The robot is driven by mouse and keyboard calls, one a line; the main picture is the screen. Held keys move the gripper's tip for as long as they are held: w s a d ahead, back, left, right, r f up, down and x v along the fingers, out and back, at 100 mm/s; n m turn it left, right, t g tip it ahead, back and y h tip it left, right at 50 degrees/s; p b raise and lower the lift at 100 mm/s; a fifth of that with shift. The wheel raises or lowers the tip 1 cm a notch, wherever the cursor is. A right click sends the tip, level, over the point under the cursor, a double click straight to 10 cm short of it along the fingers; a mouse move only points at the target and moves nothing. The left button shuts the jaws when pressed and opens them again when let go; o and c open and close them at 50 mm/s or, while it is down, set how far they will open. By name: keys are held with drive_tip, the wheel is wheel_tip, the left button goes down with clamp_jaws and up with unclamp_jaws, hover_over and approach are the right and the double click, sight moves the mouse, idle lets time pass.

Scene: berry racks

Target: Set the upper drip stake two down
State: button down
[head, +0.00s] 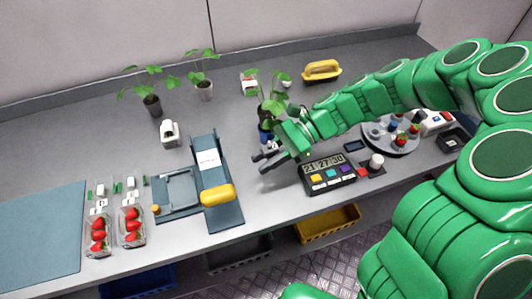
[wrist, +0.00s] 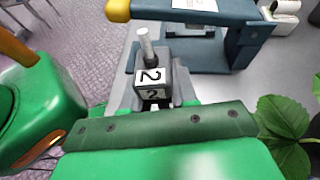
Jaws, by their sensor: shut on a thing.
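My gripper (head: 265,160) is low over the front middle of the bench in the head view, beside a leafy plant (head: 272,105). The peg points away from the palm. In the head view the held piece is too small to make out clearly. Whether it touches the bench cannot be told.
Left of my gripper stands a blue press (head: 225,215) with a yellow handle (head: 218,195). A button timer (head: 328,175) lies to the right, then a round tray (head: 385,148). Strawberry punnets (head: 131,238) are at front left. More potted plants (head: 152,105) stand behind.

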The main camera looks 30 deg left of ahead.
drive_tip(key=shift+f, duration=3.2)
drive_tip(key=shift+f, duration=0.15)
